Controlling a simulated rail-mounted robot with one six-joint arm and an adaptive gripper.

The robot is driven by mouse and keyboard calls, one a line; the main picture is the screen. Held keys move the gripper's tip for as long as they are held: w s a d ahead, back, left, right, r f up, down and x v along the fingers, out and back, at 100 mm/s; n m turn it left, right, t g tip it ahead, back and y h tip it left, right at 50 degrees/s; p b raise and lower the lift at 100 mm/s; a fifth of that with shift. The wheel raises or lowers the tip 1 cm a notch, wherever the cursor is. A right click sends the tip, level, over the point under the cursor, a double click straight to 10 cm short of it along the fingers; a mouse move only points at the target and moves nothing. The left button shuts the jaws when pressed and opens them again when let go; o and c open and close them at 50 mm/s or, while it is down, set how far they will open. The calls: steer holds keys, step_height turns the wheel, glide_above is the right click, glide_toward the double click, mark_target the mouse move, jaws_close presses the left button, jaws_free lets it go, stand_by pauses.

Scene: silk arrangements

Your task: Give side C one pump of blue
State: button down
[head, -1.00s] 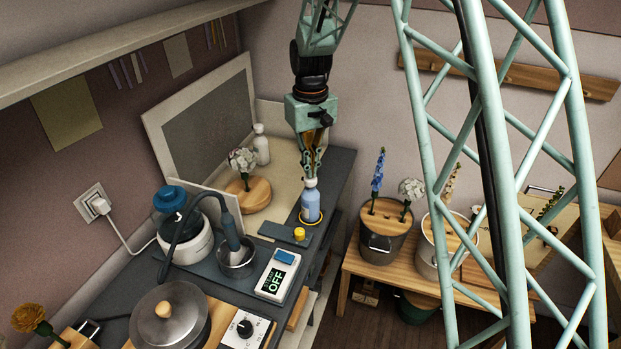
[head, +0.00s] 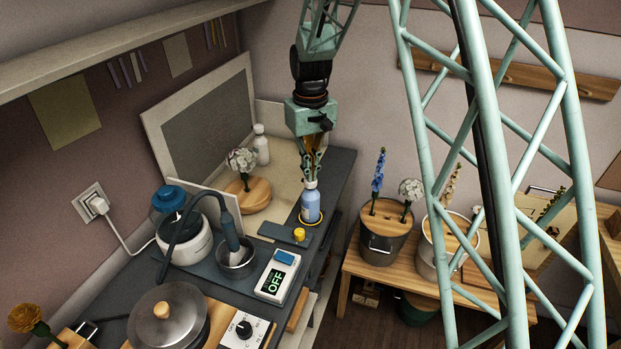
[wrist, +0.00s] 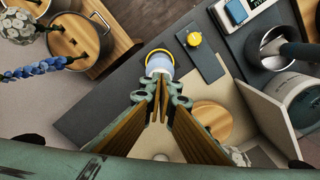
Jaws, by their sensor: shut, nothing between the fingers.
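A blue bottle (head: 311,206) with a pale top stands upright in a yellow ring on the dark bench. It also shows in the wrist view (wrist: 159,64), seen from above. My gripper (head: 311,177) points down right over the bottle's top. In the wrist view its fingertips (wrist: 162,82) are together beside the bottle top, with nothing between them. I cannot tell whether they touch it. A white flower head (head: 242,160) stands in a round wooden block (head: 250,195) by the pale panels. I cannot make out a marking for side C.
A small yellow knob (head: 299,234) sits on a dark plate beside the bottle. A display reading OFF (head: 277,276), a metal cup (head: 237,262) and a blue-lidded white pot (head: 186,234) stand nearer. A white bottle (head: 261,145) stands behind. Flower buckets (head: 384,247) are at right.

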steer(key=shift+f, duration=0.2)
steer(key=shift+r, duration=0.5)
stand_by(0.5)
steer(key=shift+r+p, duration=1.35)
steer(key=shift+r, duration=1.15)
step_height(320, 180, up, 12)
